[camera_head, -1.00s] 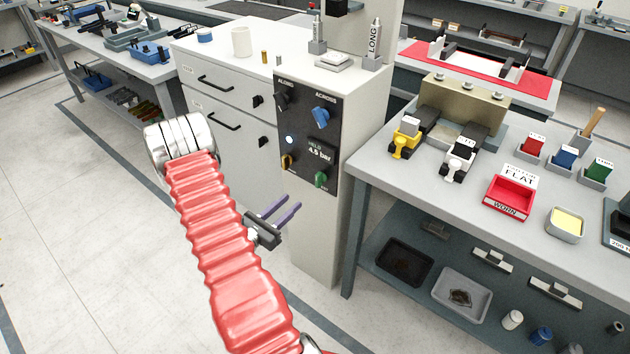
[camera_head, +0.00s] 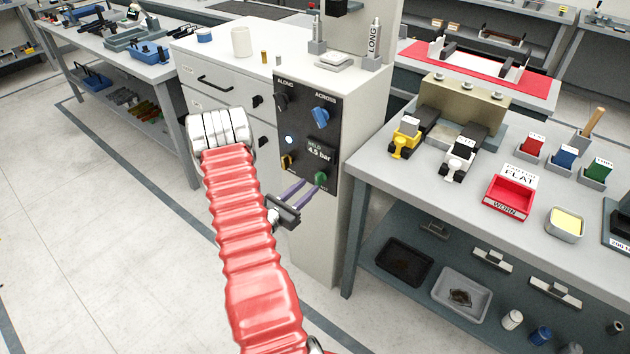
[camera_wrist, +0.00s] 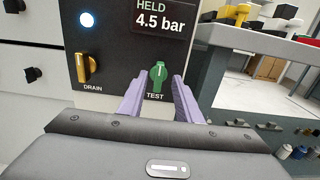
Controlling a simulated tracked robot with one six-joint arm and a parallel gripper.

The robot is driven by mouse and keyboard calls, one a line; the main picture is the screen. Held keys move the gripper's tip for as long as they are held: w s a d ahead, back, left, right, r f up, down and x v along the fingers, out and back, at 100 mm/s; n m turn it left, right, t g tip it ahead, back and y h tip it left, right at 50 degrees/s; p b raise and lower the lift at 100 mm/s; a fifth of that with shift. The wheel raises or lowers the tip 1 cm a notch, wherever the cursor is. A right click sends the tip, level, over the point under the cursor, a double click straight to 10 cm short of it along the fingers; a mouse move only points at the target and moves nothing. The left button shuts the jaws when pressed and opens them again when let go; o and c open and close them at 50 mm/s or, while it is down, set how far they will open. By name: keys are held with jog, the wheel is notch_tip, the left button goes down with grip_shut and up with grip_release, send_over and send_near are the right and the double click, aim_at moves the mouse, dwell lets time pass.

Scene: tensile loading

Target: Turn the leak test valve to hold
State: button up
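The green TEST valve knob (camera_head: 321,178) sits low on the right of the dark control panel (camera_head: 307,112). In the wrist view the green knob (camera_wrist: 158,75) has its pointer about upright, with TEST printed below it. My gripper (camera_head: 308,184) is open, its purple fingers pointing at the panel. In the wrist view my gripper (camera_wrist: 157,88) has one fingertip on each side of the knob's lower part. I cannot tell whether they touch the knob or stop just short of it. The display (camera_wrist: 162,18) reads HELD 4.5 bar.
A yellow DRAIN knob (camera_wrist: 88,68) is left of the TEST knob, below a lit white-blue lamp (camera_wrist: 87,19). A blue knob (camera_head: 320,117) and a black knob (camera_head: 281,101) are higher up. A grey workbench (camera_head: 400,180) stands close on the right.

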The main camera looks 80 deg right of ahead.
aim_at(316, 179)
jog(key=shift+x, duration=2.55)
jog(key=shift+c, duration=0.3)
